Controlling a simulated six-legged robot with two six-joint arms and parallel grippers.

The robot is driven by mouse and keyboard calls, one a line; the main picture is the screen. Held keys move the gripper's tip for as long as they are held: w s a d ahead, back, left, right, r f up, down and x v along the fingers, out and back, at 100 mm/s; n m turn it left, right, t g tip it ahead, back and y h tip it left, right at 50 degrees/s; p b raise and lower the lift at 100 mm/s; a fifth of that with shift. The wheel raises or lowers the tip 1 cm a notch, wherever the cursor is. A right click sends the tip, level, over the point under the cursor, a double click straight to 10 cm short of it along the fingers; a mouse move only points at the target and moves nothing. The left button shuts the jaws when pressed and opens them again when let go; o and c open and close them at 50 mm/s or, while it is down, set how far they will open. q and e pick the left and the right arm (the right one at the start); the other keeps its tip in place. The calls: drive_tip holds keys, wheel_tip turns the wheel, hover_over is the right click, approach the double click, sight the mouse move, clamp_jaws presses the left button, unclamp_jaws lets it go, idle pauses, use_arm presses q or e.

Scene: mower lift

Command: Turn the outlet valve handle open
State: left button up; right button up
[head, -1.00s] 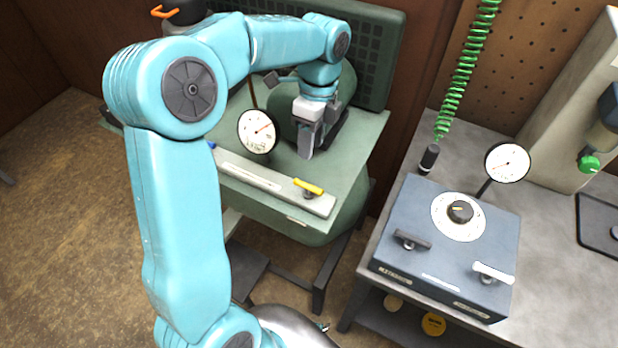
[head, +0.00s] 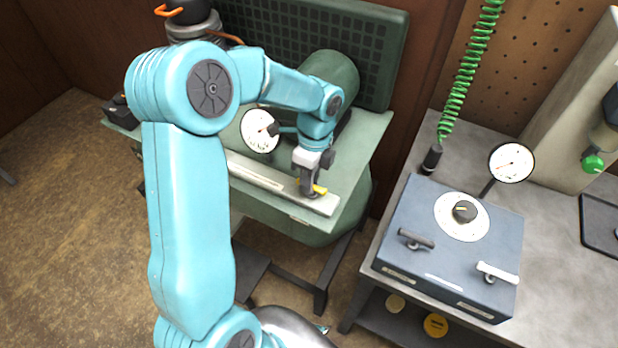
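A yellow lever handle (head: 320,190) sits at the right end of a pale manifold bar (head: 255,172) on the green machine. I cannot read a label that says whether it is the outlet valve. My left gripper (head: 309,190) points down over this handle, with its fingers at the handle. The fingers hide the handle's left part. I cannot tell whether they are closed on it or only beside it. The blue handle seen earlier at the bar's left part is now hidden behind my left arm. My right gripper is not in view.
A round gauge (head: 260,131) stands behind the bar, close to my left forearm. A green tank (head: 330,78) is behind the gripper. On the grey bench at right stands a blue-grey box (head: 450,250) with a dial, two levers and another gauge (head: 511,163). A green coiled hose (head: 463,75) hangs above.

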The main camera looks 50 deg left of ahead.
use_arm(q)
clamp_jaws()
drive_tip(key=n, duration=0.3)
drive_tip(key=shift+s+n+h, duration=0.15)
drive_tip(key=shift+n+h, duration=0.15)
drive_tip(key=shift+n, duration=0.1)
drive_tip(key=n+b, duration=0.1)
drive_tip(key=n, duration=0.3)
drive_tip(key=shift+s+n+t+h, duration=0.15)
drive_tip(key=shift+n+t+h, duration=0.15)
drive_tip(key=shift+t, duration=0.1)
drive_tip(key=n, duration=0.1)
drive_tip(key=n+b, duration=0.1)
drive_tip(key=n, duration=0.1)
drive_tip(key=n+t, duration=0.1)
drive_tip(key=n, duration=0.1)
drive_tip(key=shift+s+d+b, duration=0.15)
drive_tip(key=shift+d+b, duration=0.1)
drive_tip(key=shift+b, duration=0.15)
drive_tip(key=shift+d+n+t+b, duration=0.15)
drive_tip(key=shift+n+t+b, duration=0.3)
drive_tip(key=shift+n, duration=1.75)
